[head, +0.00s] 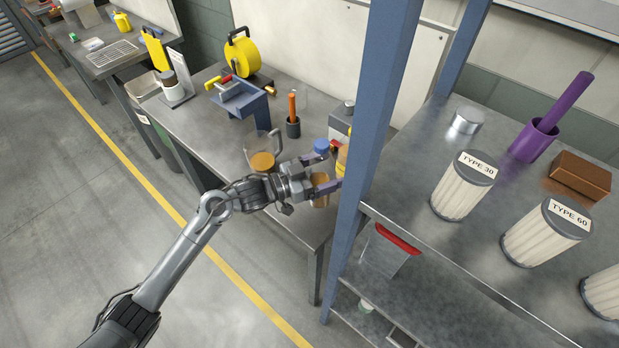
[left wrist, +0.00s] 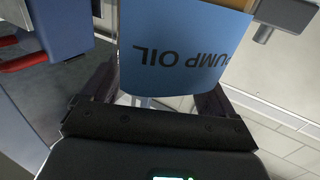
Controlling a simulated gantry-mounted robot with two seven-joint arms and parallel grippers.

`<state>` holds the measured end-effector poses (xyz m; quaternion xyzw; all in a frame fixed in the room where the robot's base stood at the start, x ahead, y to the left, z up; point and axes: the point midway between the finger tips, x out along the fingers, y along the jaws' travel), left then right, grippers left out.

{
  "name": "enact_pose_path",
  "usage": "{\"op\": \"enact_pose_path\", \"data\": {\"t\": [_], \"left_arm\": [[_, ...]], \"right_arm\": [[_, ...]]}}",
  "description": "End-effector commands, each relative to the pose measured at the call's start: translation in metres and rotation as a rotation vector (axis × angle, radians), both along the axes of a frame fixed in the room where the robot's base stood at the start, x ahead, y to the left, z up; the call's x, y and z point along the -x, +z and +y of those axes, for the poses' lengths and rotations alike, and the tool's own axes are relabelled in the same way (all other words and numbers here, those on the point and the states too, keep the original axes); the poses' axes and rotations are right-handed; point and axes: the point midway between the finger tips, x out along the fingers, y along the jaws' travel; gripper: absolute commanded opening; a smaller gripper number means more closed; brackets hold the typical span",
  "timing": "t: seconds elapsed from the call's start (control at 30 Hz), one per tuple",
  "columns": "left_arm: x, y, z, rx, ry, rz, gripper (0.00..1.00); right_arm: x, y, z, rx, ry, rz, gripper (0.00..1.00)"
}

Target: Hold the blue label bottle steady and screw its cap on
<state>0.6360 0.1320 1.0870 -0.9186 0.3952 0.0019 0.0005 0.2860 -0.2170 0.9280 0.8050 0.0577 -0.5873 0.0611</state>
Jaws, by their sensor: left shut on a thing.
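The blue label bottle (left wrist: 180,62) fills the upper middle of the left wrist view. Its blue label reads PUMP OIL, upside down there, with an amber-brown part above it. My left gripper (head: 328,173) is shut on it, with one dark finger on each side in the left wrist view. In the head view the gripper hides most of the bottle. A round blue thing (head: 321,146) shows just beyond the fingers; I cannot tell whether it is the cap. My right gripper is not in view.
An amber-filled jug (head: 262,161) stands close to my left wrist on the workbench (head: 207,128). A blue vise (head: 241,103) and a dark cup with an orange handle (head: 293,128) are behind. A blue post (head: 378,120) rises close to the gripper's right, before the filter shelf.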

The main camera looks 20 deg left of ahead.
Motion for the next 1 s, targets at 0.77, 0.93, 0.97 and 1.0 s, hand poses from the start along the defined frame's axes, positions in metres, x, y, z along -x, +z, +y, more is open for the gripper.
{"op": "enact_pose_path", "data": {"t": [0.77, 0.93, 0.97, 1.0], "left_arm": [[-0.027, -0.034, 0.052, 0.002, 0.000, -0.003, 0.03], [-0.027, -0.044, 0.052, 0.002, 0.000, -0.001, 0.03], [-0.027, -0.047, 0.052, 0.003, 0.000, 0.000, 0.03], [-0.027, -0.052, 0.052, 0.004, 0.000, 0.000, 0.03]], "right_arm": [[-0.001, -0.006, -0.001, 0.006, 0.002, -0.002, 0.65], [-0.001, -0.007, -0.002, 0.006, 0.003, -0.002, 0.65], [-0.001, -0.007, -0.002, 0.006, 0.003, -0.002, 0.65], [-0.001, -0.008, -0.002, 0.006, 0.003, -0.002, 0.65]]}}
